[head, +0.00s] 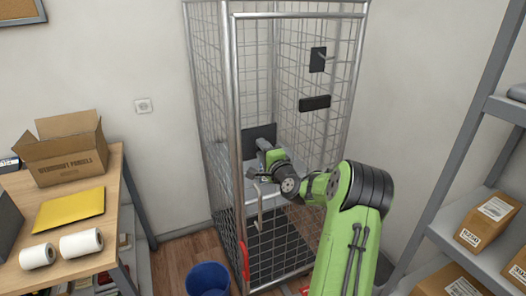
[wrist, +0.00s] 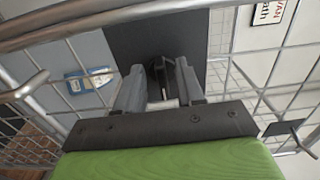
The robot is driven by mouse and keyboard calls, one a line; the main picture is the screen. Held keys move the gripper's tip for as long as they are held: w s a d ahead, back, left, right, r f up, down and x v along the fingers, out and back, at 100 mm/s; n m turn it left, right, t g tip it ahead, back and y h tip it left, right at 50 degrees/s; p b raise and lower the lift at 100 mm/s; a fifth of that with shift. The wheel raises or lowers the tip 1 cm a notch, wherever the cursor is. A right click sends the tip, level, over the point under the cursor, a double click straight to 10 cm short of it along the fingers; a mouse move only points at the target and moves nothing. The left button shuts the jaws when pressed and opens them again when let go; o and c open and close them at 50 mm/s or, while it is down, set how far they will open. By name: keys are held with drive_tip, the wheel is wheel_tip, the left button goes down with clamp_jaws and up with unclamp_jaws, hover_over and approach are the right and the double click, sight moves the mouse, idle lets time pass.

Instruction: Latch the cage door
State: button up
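The tall metal mesh cage (head: 238,80) stands against the back wall, with a mesh panel framed by metal tubes at its front. I cannot tell how far the door stands from its closed position. A dark square plate (head: 259,132) lies beyond my gripper (head: 266,153), and this plate (wrist: 125,38) fills the middle of the wrist view. My gripper (wrist: 160,72) points at it with its fingers apart. A small black part (wrist: 163,75) shows between the fingers; contact with it is not clear. A bent metal rod (head: 260,205) hangs below my gripper.
A red piece (head: 244,262) sits low on the cage's left post. Grey shelving (head: 462,120) with parcels stands close on the right.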

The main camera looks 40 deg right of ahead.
drive_tip(key=b+v, duration=0.3)
drive_tip(key=v, duration=1.2)
drive_tip(key=shift+s+b, duration=0.35)
drive_tip(key=shift+s, duration=0.05)
drive_tip(key=shift+a, duration=0.15)
